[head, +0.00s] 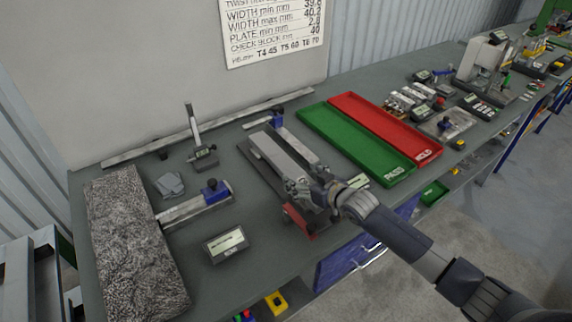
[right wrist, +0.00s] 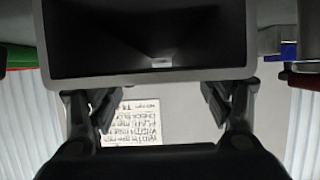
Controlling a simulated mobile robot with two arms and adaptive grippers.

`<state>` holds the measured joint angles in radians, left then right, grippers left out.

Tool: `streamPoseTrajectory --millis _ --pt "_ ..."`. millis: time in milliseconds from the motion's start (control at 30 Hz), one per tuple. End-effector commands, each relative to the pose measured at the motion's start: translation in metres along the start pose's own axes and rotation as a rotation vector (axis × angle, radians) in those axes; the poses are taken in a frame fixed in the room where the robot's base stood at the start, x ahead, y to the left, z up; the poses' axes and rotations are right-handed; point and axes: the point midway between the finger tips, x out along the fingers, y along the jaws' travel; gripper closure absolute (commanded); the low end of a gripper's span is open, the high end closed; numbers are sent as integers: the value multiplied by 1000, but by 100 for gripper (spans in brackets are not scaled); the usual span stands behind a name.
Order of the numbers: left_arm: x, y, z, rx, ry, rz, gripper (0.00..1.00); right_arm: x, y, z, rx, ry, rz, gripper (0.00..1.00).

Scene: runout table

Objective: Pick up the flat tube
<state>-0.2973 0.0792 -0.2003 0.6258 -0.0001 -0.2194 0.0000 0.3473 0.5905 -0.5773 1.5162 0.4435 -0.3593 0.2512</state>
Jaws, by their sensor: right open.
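The flat tube (head: 273,152) is a long, light grey bar lying in the dark fixture (head: 250,160) in the middle of the table. My right gripper (head: 304,188) is open at the tube's near end. In the right wrist view, which is upside down, a grey frame around a dark hollow, seemingly the tube's open end (right wrist: 150,72), fills the top. The open fingers of my right gripper (right wrist: 163,108) show below it, one to each side. I cannot tell whether they touch it. My left gripper is not in view.
A green tray (head: 312,122) and a red tray (head: 342,102) lie right of the fixture. A speckled stone slab (head: 125,240), a blue-ended gauge (head: 195,207) and a small display box (head: 226,244) lie to the left. A white sign (head: 272,25) hangs behind.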

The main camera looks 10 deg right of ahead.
Motion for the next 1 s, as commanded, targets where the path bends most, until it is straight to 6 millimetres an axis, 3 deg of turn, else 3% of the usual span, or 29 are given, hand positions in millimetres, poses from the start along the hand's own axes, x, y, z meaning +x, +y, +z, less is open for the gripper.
streamPoseTrajectory --millis 200,467,567,800,1000 --pt "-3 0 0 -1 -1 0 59 17 1 0 0 0 1 27" --pt "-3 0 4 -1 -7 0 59 19 1 1 0 -1 1 27" --pt "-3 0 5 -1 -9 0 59 19 1 1 0 0 1 45" --pt "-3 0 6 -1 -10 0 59 18 1 -3 -1 6 1 98" --pt "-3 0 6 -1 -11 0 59 18 1 -3 -1 6 1 98"
